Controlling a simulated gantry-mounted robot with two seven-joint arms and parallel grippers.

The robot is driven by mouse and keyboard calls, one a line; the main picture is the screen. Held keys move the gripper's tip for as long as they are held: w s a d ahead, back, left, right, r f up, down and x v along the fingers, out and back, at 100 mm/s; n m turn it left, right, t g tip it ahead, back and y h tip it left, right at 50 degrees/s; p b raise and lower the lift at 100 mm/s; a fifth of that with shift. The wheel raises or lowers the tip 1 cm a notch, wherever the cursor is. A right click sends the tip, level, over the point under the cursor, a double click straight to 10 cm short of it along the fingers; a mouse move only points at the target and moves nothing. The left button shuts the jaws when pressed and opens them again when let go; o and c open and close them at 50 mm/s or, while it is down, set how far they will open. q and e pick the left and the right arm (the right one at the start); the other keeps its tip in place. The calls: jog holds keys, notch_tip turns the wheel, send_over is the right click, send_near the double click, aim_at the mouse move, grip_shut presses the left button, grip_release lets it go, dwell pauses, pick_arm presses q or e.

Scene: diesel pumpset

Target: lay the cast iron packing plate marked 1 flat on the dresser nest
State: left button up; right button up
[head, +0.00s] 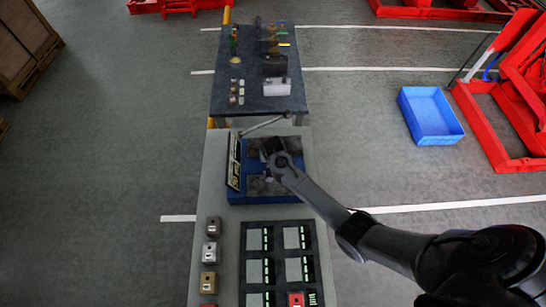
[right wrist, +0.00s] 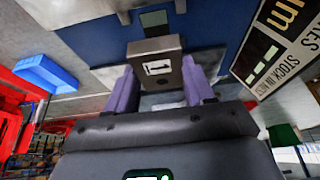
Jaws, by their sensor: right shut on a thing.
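My right gripper (right wrist: 158,90) has purple fingers and is shut on a grey-brown metal block, the packing plate (right wrist: 170,60), with a white label whose mark is too small to read surely. In the head view my right arm reaches in from the right, and its gripper (head: 272,150) is over the blue dresser fixture (head: 236,197). The fixture has grey patches in its top, also seen past the plate in the wrist view (right wrist: 95,42). The arm hides part of it. Whether the plate touches the nest cannot be told. My left gripper is not in view.
A sign board (head: 234,162) stands along the fixture's left side. Several labelled blocks (head: 211,252) line the bench's left edge beside a dark rack (head: 281,226) with a red block (head: 296,299). A dark table (head: 250,105) with small parts stands behind. A blue bin (head: 431,116) is on the floor.

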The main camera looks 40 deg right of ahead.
jog(key=shift+w+r, duration=0.1)
jog(key=shift+r, duration=0.05)
jog(key=shift+p, duration=0.3)
jog(key=shift+f+b, duration=1.35)
jog(key=shift+f, duration=0.95)
jog(key=shift+p, duration=0.45)
jog(key=shift+f, duration=0.1)
jog(key=shift+f+b, duration=0.55)
jog(key=shift+f, duration=0.1)
